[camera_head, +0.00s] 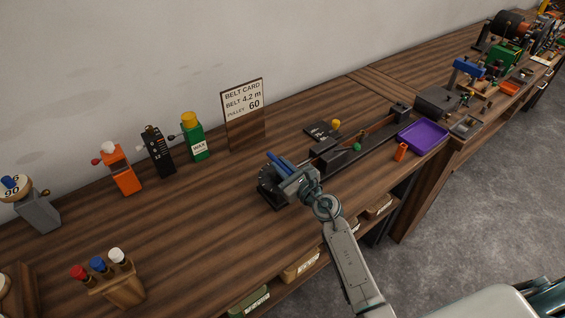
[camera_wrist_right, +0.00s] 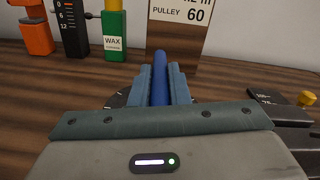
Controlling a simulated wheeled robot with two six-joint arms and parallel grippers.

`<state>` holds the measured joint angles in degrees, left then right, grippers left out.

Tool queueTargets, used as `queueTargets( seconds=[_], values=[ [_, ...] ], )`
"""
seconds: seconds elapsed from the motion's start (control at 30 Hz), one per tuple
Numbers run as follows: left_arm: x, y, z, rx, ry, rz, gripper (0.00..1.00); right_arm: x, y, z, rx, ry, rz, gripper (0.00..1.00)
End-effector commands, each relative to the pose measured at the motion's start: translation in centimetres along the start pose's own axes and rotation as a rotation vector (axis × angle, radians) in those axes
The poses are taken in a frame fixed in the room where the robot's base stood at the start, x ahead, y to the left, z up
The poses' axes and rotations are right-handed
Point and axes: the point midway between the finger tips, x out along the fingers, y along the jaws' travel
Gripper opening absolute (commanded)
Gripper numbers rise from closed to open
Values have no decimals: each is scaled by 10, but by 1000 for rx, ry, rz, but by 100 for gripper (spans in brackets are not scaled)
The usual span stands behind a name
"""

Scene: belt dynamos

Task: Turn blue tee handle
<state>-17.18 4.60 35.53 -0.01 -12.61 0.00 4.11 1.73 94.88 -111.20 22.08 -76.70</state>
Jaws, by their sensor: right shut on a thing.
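The blue tee handle (camera_head: 278,160) sits on a black dial base (camera_head: 268,188) at the left end of a dark belt rig on the bench. My right gripper (camera_head: 286,168) reaches in from the front and is shut on the handle. In the right wrist view the blue bar (camera_wrist_right: 160,76) stands between the two grey-blue fingers (camera_wrist_right: 160,88), its far end showing beyond them. The dial face is mostly hidden under my gripper; only a bit of its marked edge shows. My left gripper is not in view.
A belt card (camera_head: 243,113) stands behind the handle. Green (camera_head: 193,140), black (camera_head: 157,152) and orange (camera_head: 121,170) upright items stand at the back left. A purple tray (camera_head: 423,137) and a small orange cylinder (camera_head: 401,152) lie to the right.

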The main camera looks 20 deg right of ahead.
Motion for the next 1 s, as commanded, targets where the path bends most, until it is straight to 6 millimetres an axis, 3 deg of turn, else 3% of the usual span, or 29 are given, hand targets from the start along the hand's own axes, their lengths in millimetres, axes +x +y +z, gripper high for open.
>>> queueTargets(
  seconds=[0.4, 0.43, 0.53, 0.83, 1.0],
  values=[
    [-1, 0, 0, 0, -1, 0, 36, 0, 0, 0, 0, 1, -9, 0],
    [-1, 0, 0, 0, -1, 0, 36, 0, 0, 0, 0, 1, -9, 17],
    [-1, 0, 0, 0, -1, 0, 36, 0, 0, 0, 0, 1, -9, 37],
    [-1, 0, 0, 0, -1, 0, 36, -1, 0, 0, 0, 1, -8, 37],
    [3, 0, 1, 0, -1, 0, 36, -19, 1, -3, -1, 3, -8, 37]
  ],
)
